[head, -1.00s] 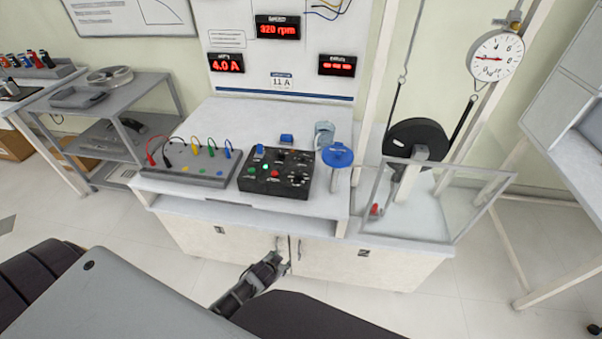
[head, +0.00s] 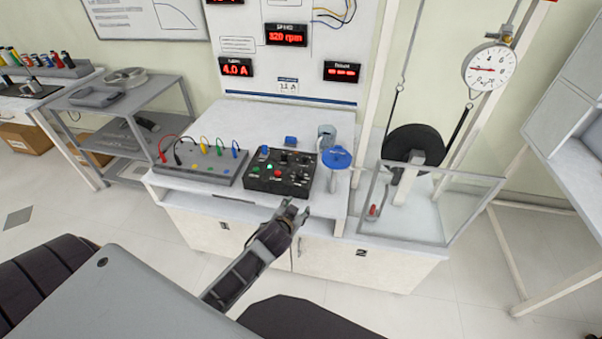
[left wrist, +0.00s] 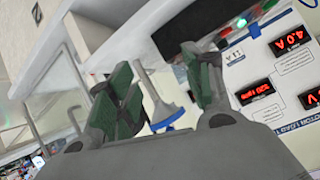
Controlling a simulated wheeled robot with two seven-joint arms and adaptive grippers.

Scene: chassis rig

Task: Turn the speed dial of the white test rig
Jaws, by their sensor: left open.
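The white test rig (head: 210,200) stands ahead, with a black control box (head: 279,172) on its top. The box carries several small knobs and coloured buttons; a dark knob (head: 305,177) sits at its right front, but I cannot read which one is the speed dial. The speed display (head: 286,36) reads 320 rpm. My left gripper (head: 294,207) is open and empty, just in front of the rig's front edge, near and below the box. In the left wrist view its green-padded fingers (left wrist: 163,88) are apart with nothing between them. My right gripper is not in view.
A blue-topped post (head: 337,158) and a cup (head: 326,136) stand right of the box. A grey terminal board (head: 200,166) with coloured cables lies to the left.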

